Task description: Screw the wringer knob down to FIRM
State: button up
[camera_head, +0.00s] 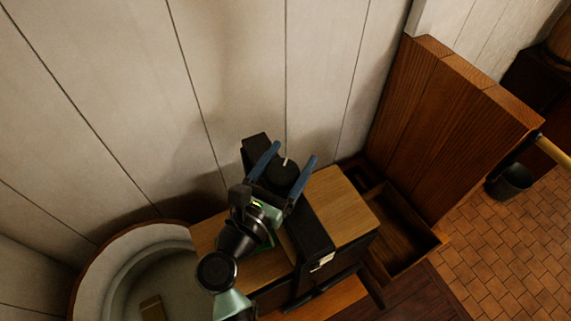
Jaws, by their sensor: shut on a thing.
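The wringer knob (283,173) is a round black knob with a short pale mark at its upper edge. It sits on the black frame of the wringer (312,238), against the plank wall. My gripper (295,154) is over the wringer, with one blue finger on each side of the knob, shut on it. My wrist hides part of the frame below and left of the knob. A small pale plate (322,262) is on the front of the frame; its writing is too small to read.
Right of the wringer are a wooden tray (415,250) and a tall brown wooden panel (445,125). A dark bucket (510,183) stands on the tiled floor beyond.

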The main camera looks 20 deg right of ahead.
jog(key=m+g+h+b, duration=0.1)
jog(key=g, duration=0.1)
jog(key=m+g+h+b, duration=0.1)
jog(key=b, duration=0.1)
jog(key=shift+s+d+f+m+g+b, duration=0.1)
jog(key=shift+f+m+g+b, duration=0.1)
jog(key=shift+m+g+b, duration=0.15)
jog(key=m+g+b, duration=0.1)
jog(key=g+b, duration=0.1)
jog(key=b, duration=0.1)
jog(key=s+m+g+h+b, duration=0.1)
jog(key=m+g+b, duration=0.1)
jog(key=g, duration=0.1)
jog(key=shift+d+f+m+h+b, duration=0.15)
jog(key=shift+m+h+b, duration=0.15)
jog(key=shift+b, duration=0.1)
jog(key=g+b, duration=0.1)
jog(key=m+g+b, duration=0.2)
jog(key=b, duration=0.1)
jog(key=shift+s+r, duration=0.2)
jog(key=shift+s, duration=0.05)
jog(key=shift+s+r+m+g+b, duration=0.1)
jog(key=shift+m+g+b, duration=0.25)
jog(key=shift+g+b, duration=0.35)
jog(key=shift+d+r, duration=0.1)
jog(key=o, duration=1.2)
jog(key=shift+s+d, duration=0.1)
jog(key=shift+o, duration=0.2)
